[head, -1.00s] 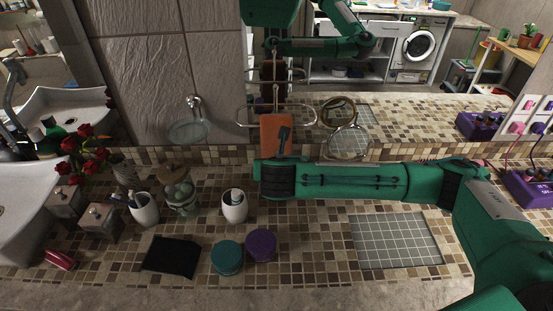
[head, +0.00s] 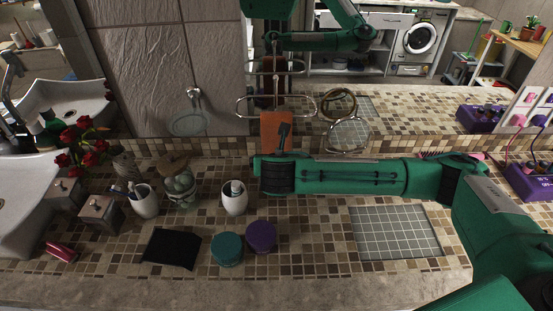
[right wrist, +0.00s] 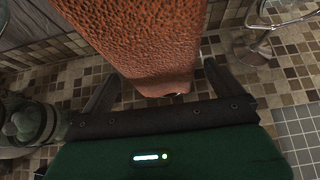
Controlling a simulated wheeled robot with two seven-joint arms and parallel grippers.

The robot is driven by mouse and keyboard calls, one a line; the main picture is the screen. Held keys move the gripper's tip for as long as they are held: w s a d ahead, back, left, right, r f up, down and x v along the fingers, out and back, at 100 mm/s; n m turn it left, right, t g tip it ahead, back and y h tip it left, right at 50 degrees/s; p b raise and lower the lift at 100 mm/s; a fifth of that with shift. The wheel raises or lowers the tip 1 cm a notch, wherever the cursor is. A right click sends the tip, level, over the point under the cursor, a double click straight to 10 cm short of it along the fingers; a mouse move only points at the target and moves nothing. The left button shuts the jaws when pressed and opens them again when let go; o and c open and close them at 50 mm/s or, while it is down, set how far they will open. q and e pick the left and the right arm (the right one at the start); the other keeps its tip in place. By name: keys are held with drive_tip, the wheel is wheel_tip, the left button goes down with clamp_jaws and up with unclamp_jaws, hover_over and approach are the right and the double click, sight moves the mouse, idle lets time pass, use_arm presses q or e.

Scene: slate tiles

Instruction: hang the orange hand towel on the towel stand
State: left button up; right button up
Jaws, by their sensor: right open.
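The orange hand towel (head: 276,132) hangs from the front rail of the metal towel stand (head: 248,114) in the head view. In the right wrist view the towel (right wrist: 140,40) comes down from the top of the picture, broad and textured, with its lower end between my fingers. My right gripper (head: 284,136) is at the towel, in front of its lower part. In the right wrist view its two fingers (right wrist: 158,86) stand wide apart, one on each side of the towel. The towel stand's base is hidden behind my right arm. My left gripper is not in view.
A white cup (head: 234,200), a glass jar (head: 181,187), a teal lid (head: 227,249) and a purple lid (head: 261,236) stand left of my arm. A round mirror (head: 349,135) stands right of the towel. A wall mirror behind reflects the room.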

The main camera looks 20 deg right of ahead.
drive_tip(key=shift+s, duration=0.1)
drive_tip(key=b+v, duration=0.2)
drive_tip(key=v, duration=1.1)
drive_tip(key=shift+s+r, duration=0.25)
drive_tip(key=shift+r, duration=0.05)
drive_tip(key=shift+a, duration=0.1)
